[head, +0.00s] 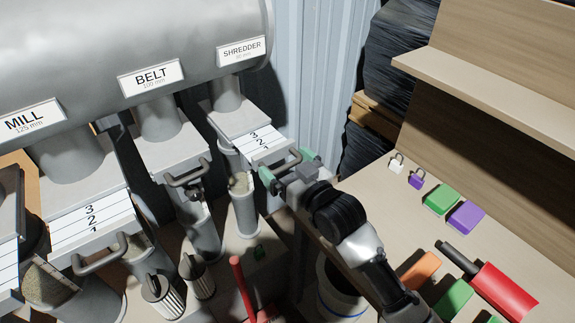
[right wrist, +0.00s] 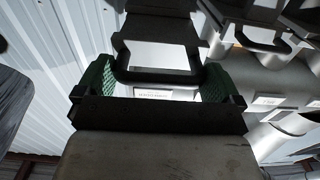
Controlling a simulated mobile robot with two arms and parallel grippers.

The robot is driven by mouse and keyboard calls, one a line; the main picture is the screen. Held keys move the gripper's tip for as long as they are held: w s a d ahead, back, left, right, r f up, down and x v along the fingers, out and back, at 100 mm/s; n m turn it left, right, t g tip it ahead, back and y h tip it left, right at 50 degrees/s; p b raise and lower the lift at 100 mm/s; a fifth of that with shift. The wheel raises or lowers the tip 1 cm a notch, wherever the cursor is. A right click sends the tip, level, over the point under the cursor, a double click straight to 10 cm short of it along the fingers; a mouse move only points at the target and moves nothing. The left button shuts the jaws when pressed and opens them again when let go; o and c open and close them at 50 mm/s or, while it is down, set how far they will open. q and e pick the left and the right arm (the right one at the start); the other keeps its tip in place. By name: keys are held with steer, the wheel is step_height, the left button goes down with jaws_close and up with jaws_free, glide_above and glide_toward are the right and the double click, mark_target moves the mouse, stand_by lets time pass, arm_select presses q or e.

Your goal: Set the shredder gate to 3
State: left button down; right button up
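The shredder gate (head: 259,143) is a white sliding plate below the SHREDDER sign (head: 241,51), marked 3, 2, 1, with 1 nearest its handle. All three numbers show in front of the grey housing. Its dark U-shaped handle (head: 284,164) sticks out at the front. My right gripper (head: 289,167) is at this handle, its green fingers apart, one at each end. In the right wrist view the handle (right wrist: 158,76) lies between the fingers (right wrist: 158,90), close to both; contact cannot be told. My left gripper is not in view.
The belt gate (head: 172,158) and mill gate (head: 88,220) stand to the left with similar handles. A workbench (head: 362,190) on the right holds small padlocks (head: 416,179), coloured blocks (head: 441,200) and a red tool (head: 503,291). A white bucket (head: 340,301) stands below.

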steer(key=shift+s+d+f, duration=0.1)
steer(key=shift+s+d, duration=0.1)
steer(key=shift+s, duration=0.05)
steer(key=b+v, duration=0.1)
steer(key=v, duration=0.9)
steer(key=shift+b, duration=0.35)
